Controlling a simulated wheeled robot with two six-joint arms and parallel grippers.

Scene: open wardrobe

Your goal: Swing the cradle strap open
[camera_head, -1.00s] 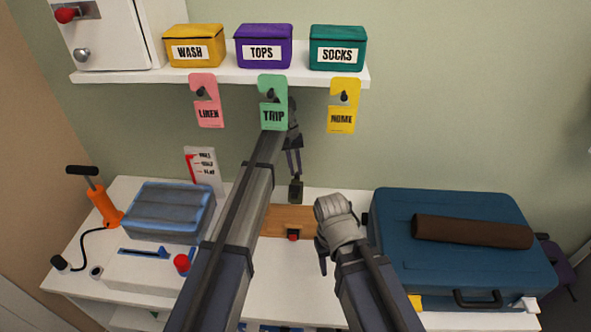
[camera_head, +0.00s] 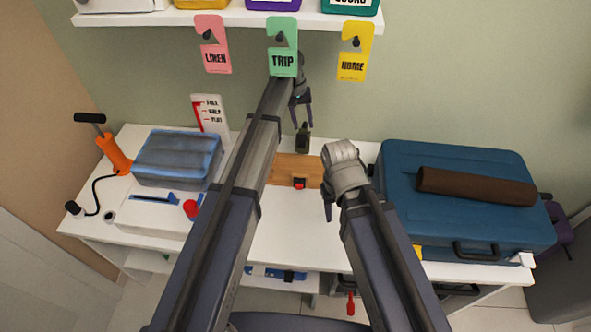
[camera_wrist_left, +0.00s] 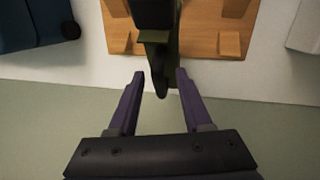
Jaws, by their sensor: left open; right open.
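The wooden cradle board (camera_head: 284,170) lies on the white table top, with a small black and red part (camera_head: 299,184) at its front edge. A dark olive upright piece (camera_head: 302,138), perhaps the strap, stands at its back. My left gripper (camera_head: 301,118) is open just above and behind that piece. In the left wrist view the open fingers (camera_wrist_left: 160,84) stand either side of the dark piece's tip (camera_wrist_left: 158,78), with gaps showing; the board (camera_wrist_left: 205,30) is beyond. My right gripper (camera_head: 327,205) points down at the board's right; its fingers are partly hidden by its wrist.
A blue suitcase (camera_head: 450,215) with a brown roll (camera_head: 475,186) fills the table's right. A blue-grey packed bag (camera_head: 178,158) and orange pump (camera_head: 113,153) are at left. Tags, including the green TRIP tag (camera_head: 282,62), hang from the shelf above. The table front middle is clear.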

